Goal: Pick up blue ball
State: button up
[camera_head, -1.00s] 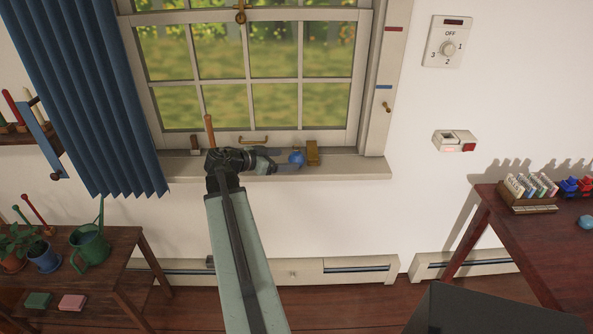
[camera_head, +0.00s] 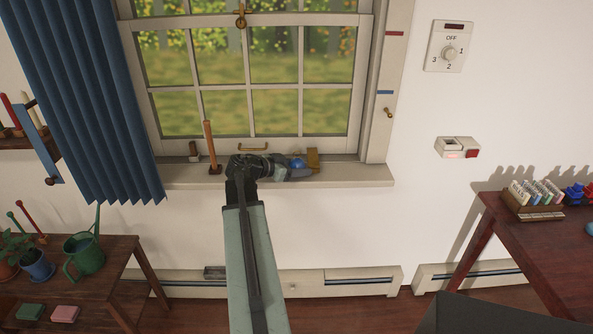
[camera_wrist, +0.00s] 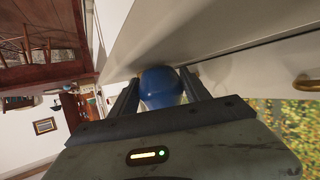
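The blue ball (camera_head: 297,164) rests on the window sill (camera_head: 345,174), beside a brass-coloured block. In the wrist view the ball (camera_wrist: 160,88) sits between the two fingers of my gripper (camera_wrist: 160,82), one finger close along each side. The fingers are spread about the ball's width, and I see no clear sign that they grip it. In the head view my gripper (camera_head: 290,168) reaches along the sill from the left, and its fingers partly cover the ball.
The brass-coloured block (camera_head: 313,159) stands just right of the ball. The window (camera_head: 250,80) rises behind. A blue curtain (camera_head: 90,110) hangs at left. The sill's right end is clear.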

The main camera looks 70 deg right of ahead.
jog(key=c, duration=0.8)
notch_tip(320, 180, up, 10)
jog(key=p, duration=1)
jog(key=shift+r, duration=0.15)
